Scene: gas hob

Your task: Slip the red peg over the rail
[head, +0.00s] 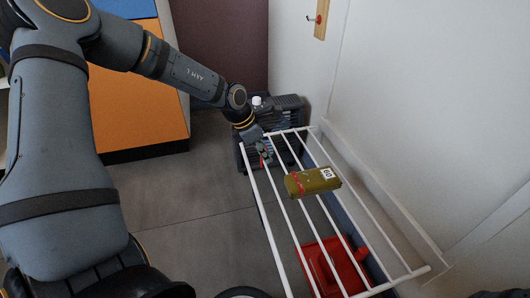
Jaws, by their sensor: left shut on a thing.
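The white rack (300,224) has several parallel rails and runs from the middle of the head view to the lower right. My left gripper (265,154) is at the rack's far left corner, close to the end of the left outer rail (261,207). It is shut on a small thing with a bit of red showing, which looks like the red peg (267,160). The jaws hide most of it. I cannot tell whether the peg touches the rail.
An olive-green package (313,182) with a white label lies on the rack. A red basket (335,268) is below it. A dark crate (290,110) stands behind the rack's far end. A white wall (430,100) borders the right; grey floor (190,205) is clear at left.

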